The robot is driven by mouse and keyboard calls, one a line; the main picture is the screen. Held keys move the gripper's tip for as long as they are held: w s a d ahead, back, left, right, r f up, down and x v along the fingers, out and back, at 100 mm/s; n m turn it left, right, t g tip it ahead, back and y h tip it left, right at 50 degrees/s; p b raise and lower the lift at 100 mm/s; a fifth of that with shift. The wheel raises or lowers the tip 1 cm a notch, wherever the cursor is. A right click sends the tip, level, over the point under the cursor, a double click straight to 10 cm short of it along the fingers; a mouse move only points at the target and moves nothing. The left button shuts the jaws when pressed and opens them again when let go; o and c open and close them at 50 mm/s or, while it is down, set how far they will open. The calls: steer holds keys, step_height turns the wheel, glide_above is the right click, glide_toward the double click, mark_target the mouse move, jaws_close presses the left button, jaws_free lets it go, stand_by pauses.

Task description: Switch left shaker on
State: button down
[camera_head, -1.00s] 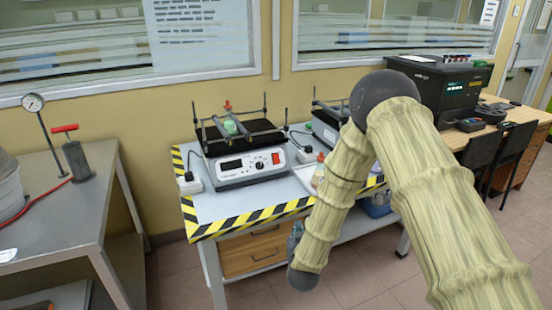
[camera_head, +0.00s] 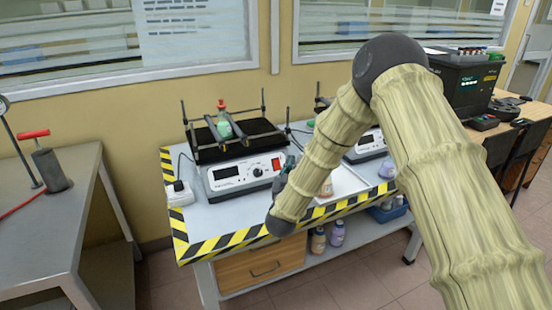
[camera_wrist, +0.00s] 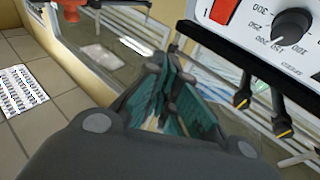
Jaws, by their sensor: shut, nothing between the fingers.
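The left shaker (camera_head: 225,178) stands on the table, a white box with a display, a dark knob and a red power switch (camera_head: 277,163) at the right of its front panel. A green bottle with a red cap (camera_head: 224,125) sits on its black platform. My gripper (camera_head: 286,172) is shut and empty, in front of the panel's right end, close to the switch; contact cannot be told. In the wrist view my gripper (camera_wrist: 176,68) points past the panel, with the red switch (camera_wrist: 224,10) and the knob (camera_wrist: 292,24) at the upper right, upside down.
A second shaker (camera_head: 368,146) stands to the right, partly behind my arm. A white tray (camera_head: 345,183) lies between them. The table has a yellow-black striped edge (camera_head: 215,245). A plug and socket (camera_head: 179,192) sit left of the left shaker. A metal bench (camera_head: 50,215) is farther left.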

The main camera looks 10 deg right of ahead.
mark_target(278, 162)
steer(key=shift+a, duration=0.15)
steer(key=shift+w+a+f+b, duration=0.4)
steer(key=shift+w+f+b, duration=0.15)
steer(key=shift+w, duration=0.75)
steer(key=shift+w+a+f+b, duration=0.4)
steer(key=shift+w+f+b, duration=0.15)
steer(key=shift+w, duration=0.75)
steer(key=shift+w+a+f+b, duration=0.45)
steer(key=shift+w+b, duration=0.15)
steer(key=shift+w, duration=0.7)
steer(key=shift+w, duration=0.1)
steer(key=shift+w+a+f, duration=0.1)
steer(key=shift+w+f, duration=0.05)
steer(key=shift+w, duration=0.1)
